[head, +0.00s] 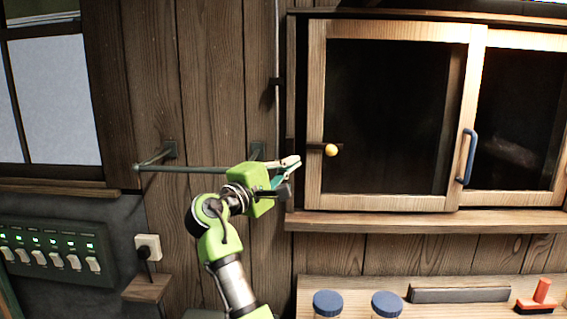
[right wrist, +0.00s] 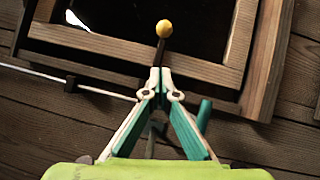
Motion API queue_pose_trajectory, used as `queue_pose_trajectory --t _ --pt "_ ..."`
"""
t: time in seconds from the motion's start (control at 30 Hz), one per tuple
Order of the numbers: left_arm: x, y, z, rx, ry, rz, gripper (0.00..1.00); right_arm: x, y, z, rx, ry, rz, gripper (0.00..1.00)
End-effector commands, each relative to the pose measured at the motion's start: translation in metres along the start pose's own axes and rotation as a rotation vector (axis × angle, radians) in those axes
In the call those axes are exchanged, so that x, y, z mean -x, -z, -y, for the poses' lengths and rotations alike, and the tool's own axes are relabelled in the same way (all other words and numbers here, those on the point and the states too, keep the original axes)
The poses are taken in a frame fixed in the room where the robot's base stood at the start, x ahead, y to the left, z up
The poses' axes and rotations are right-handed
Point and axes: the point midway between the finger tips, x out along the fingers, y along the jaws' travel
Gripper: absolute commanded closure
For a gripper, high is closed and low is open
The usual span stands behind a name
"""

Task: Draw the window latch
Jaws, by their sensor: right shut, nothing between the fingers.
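The window latch is a dark bolt with a round yellow knob (head: 331,150) on the left stile of the sliding wooden window (head: 315,100). The knob also shows in the right wrist view (right wrist: 164,28), straight beyond the fingertips on a dark stem. My right gripper (head: 294,167) is shut and empty, just left of the knob and slightly lower in the head view. In the right wrist view its fingertips (right wrist: 160,76) meet near the lower end of the stem; I cannot tell whether they touch it. My left gripper is not in view.
A metal rail (head: 200,169) is fixed to the plank wall behind my right gripper. A blue handle (head: 467,157) is on the window's right side. Below the sill (head: 420,222), a shelf holds blue-lidded jars (head: 327,303) and a red-handled tool (head: 540,296). A switch panel (head: 50,250) is at left.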

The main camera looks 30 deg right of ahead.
Motion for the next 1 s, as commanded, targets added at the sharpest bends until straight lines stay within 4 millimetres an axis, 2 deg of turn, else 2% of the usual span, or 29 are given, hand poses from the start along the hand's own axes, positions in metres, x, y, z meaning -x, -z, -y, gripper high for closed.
queue_pose_trajectory --t 0.03,0.17,0.33,0.47,0.87,1.0 --pt "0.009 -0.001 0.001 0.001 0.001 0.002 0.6 -0.013 -0.002 -0.004 0.003 0.001 0.004 1.0" --pt "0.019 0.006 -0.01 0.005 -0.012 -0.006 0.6 -0.04 -0.001 -0.004 0.003 0.001 0.002 1.0" --pt "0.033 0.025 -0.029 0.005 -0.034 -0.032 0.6 -0.056 -0.019 -0.003 0.0 0.001 0.0 1.0" --pt "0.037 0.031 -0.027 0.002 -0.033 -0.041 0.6 -0.062 -0.026 -0.001 0.001 0.001 -0.001 1.0" --pt "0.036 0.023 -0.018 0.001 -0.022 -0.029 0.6 -0.065 -0.028 0.001 0.001 0.001 -0.001 1.0" --pt "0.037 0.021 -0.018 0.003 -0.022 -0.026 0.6 -0.071 -0.037 0.003 -0.001 0.001 0.001 1.0"
